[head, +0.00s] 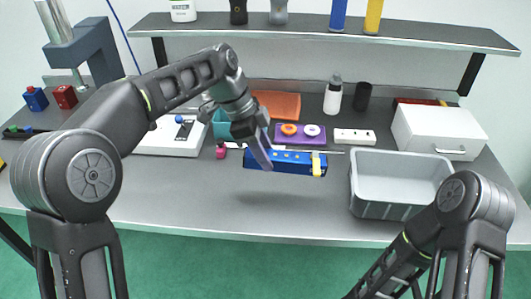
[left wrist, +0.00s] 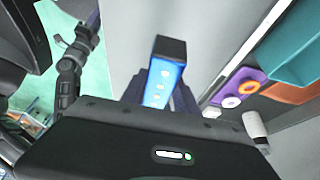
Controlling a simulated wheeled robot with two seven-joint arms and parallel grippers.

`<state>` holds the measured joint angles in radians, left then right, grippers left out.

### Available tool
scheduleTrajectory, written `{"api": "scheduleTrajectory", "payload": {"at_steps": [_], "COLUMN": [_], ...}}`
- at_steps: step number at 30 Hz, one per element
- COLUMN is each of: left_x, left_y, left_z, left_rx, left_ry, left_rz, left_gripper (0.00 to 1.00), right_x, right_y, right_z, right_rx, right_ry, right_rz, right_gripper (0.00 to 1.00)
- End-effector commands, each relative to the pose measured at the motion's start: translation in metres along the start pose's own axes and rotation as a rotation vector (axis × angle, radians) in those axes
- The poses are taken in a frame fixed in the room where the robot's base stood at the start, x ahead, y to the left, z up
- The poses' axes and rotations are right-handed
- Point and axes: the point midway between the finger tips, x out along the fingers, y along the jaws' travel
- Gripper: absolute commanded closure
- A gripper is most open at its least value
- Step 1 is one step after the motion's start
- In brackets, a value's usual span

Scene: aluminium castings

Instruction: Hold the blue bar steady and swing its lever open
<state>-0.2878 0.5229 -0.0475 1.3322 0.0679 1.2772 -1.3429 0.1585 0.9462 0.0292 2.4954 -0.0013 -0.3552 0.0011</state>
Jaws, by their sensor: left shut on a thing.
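The blue bar (head: 290,158) lies roughly level in the head view, above the front middle of the bench, with small light dots along it. A yellow piece (head: 317,164) sits across its right end; I cannot tell whether this is the lever. My left gripper (head: 262,155) comes down from above and is shut on the left part of the bar. In the left wrist view the bar (left wrist: 160,82) stands between the fingers, its dark end toward the top. Right arm links show at the lower right, but their gripper is out of the head view.
A grey bin (head: 386,212) stands right of the bar, with a white box (head: 437,132) behind it. A purple tray (head: 283,138) with two rings and a white strip (head: 355,136) lie behind the bar. The bench front below the bar is clear.

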Motion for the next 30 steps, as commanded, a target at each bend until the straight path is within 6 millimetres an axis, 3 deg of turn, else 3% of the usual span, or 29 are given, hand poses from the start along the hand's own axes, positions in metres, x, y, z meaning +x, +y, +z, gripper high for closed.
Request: {"api": "scheduleTrajectory", "payload": {"at_steps": [7,16,30], "left_x": [-0.001,0.003,0.026], "left_y": [0.000,0.000,0.000], "left_z": [-0.001,0.001,0.010], "left_rx": [0.000,0.000,0.000], "left_ry": [0.001,0.001,0.001], "left_rz": [-0.001,-0.001,-0.001], "left_gripper": [1.00,1.00,1.00], "right_x": [0.000,0.003,0.020], "right_y": [0.000,0.001,0.008], "right_z": [0.000,0.000,0.000], "right_rx": [0.000,0.000,0.000], "right_ry": [0.000,0.000,0.001], "right_rz": [0.000,0.000,0.000], "right_gripper": [0.64,0.64,0.64]}}
